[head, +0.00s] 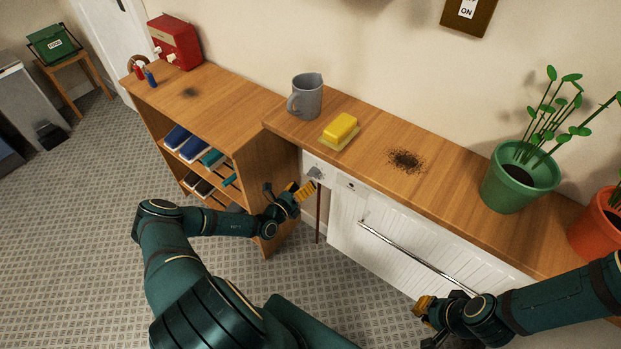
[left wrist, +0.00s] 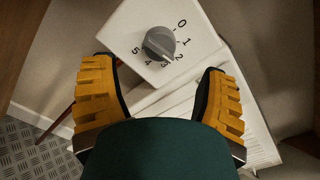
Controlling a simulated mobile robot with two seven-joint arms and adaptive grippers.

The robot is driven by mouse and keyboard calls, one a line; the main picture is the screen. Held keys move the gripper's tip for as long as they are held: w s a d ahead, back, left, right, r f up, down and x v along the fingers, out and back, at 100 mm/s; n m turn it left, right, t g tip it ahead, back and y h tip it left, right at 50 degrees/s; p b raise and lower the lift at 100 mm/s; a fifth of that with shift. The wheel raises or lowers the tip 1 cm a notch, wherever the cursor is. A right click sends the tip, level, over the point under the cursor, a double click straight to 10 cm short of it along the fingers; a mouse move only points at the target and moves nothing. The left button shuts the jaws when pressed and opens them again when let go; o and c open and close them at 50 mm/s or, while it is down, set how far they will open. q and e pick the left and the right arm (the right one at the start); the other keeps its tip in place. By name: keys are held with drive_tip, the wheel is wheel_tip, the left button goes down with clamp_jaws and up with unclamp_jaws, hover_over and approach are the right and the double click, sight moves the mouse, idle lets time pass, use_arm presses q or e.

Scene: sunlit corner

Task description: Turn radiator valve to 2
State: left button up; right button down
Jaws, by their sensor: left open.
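The radiator valve is a grey round knob (left wrist: 158,43) on a white plate marked 0 to 5, seen in the left wrist view. In the head view the knob (head: 315,173) is small, at the left end of the white radiator (head: 400,240), under the wooden shelf. My left gripper (head: 304,192) is just in front of and below the knob. In the left wrist view its yellow-padded fingers (left wrist: 158,88) are apart, with nothing between them, and the knob lies beyond them. My right gripper (head: 424,318) is low in front of the radiator; its jaw opening is unclear.
A chrome rail (head: 410,253) crosses the radiator. A wooden bookcase (head: 215,95) stands left of the valve.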

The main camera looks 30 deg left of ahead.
use_arm(q)
drive_tip(key=s, duration=0.6)
drive_tip(key=shift+a, duration=0.2)
drive_tip(key=s+d+r+m+g+h, duration=0.1)
drive_tip(key=d+m+g+h, duration=0.2)
drive_tip(key=d+m+h, duration=0.45)
drive_tip(key=d+r+m+g+h, duration=0.2)
drive_tip(key=d+m+g+h, duration=0.15)
drive_tip(key=d, duration=0.75)
drive_tip(key=s+d+m+g+y, duration=0.2)
drive_tip(key=s+d+m+g, duration=0.4)
drive_tip(key=m, duration=0.3)
drive_tip(key=s+d+m+g+y, duration=0.2)
drive_tip(key=s+d+m+g, duration=0.2)
drive_tip(key=s+m+g, duration=0.5)
wheel_tip(320, 180, up, 8)
drive_tip(key=m+t+y, duration=0.4)
drive_tip(key=m+t, duration=0.1)
drive_tip(key=m, duration=0.7)
drive_tip(key=shift+w+f+m, duration=0.2)
drive_tip(key=shift+w+m, duration=0.1)
drive_tip(key=shift+w, duration=0.05)
